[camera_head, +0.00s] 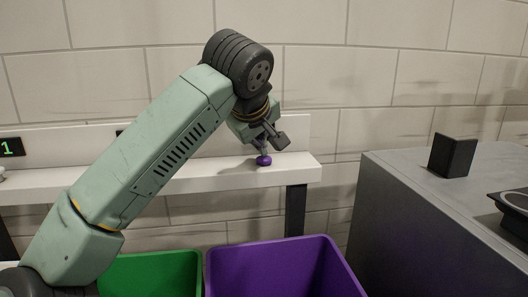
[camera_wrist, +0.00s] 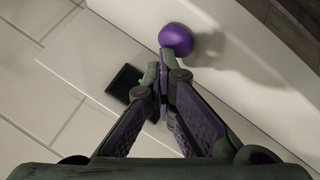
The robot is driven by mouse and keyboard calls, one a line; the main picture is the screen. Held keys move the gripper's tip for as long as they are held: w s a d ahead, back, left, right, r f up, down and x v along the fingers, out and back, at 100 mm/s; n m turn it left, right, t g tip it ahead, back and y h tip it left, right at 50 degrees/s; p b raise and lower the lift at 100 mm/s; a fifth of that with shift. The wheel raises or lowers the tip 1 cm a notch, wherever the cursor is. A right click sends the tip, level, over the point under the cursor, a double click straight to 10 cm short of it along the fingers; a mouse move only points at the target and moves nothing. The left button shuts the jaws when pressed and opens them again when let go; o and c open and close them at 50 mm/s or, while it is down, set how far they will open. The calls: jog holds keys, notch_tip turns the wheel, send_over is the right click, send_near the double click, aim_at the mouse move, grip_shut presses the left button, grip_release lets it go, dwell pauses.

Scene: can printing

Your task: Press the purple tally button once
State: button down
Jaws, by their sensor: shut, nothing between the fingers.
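The purple tally button (camera_head: 264,160) is a small round knob on the white shelf (camera_head: 215,180), near the shelf's right end. It also shows in the wrist view (camera_wrist: 176,39), just beyond my fingertips. My gripper (camera_head: 262,149) is shut and empty, pointing down at the button from above. In the wrist view its closed fingertips (camera_wrist: 166,56) overlap the button's lower edge in the picture. I cannot tell whether they touch it.
A purple bin (camera_head: 335,262) and a green bin (camera_head: 185,262) stand below the shelf. A grey cabinet (camera_head: 400,200) with a black block (camera_head: 452,155) is at right. A display reading 1 (camera_head: 12,147) is at far left. A tiled wall stands behind.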

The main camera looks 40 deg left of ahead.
aim_at(260, 157)
jog(key=shift+r+p, duration=1.1)
jog(key=shift+r, duration=0.2)
notch_tip(260, 157, up, 5)
jog(key=p, duration=0.4)
jog(key=shift+f, duration=0.1)
dwell(0.6)
